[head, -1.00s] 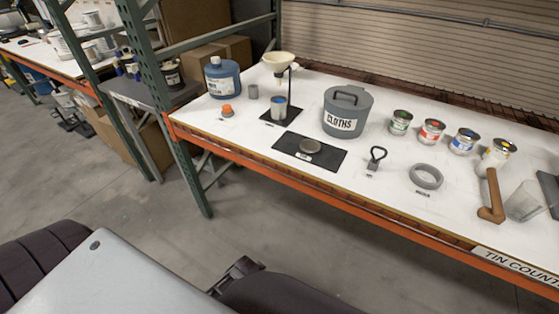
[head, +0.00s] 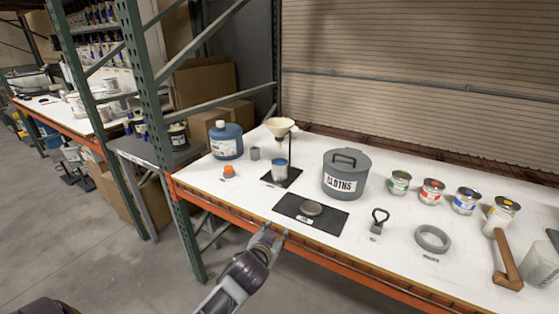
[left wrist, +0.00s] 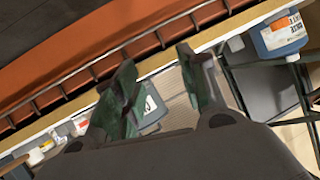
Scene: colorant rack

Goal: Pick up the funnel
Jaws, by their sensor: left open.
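The cream funnel (head: 279,127) sits upright in a dark stand (head: 291,153) at the back left of the white bench, above a small cup with a blue band (head: 279,168). My left gripper (head: 268,232) is at the bench's front edge, in front of the black mat and well short of the funnel. In the left wrist view the left gripper (left wrist: 158,88) has its two fingers apart with nothing held between them. I cannot make out the funnel in that view. My right gripper is not in view.
A blue jug (head: 226,142) stands left of the funnel, and a grey CLOTHS bin (head: 346,176) right of it. A black mat (head: 322,222) with a round disc lies in front. Several paint tins stand further right. An orange beam (head: 330,258) runs along the bench front.

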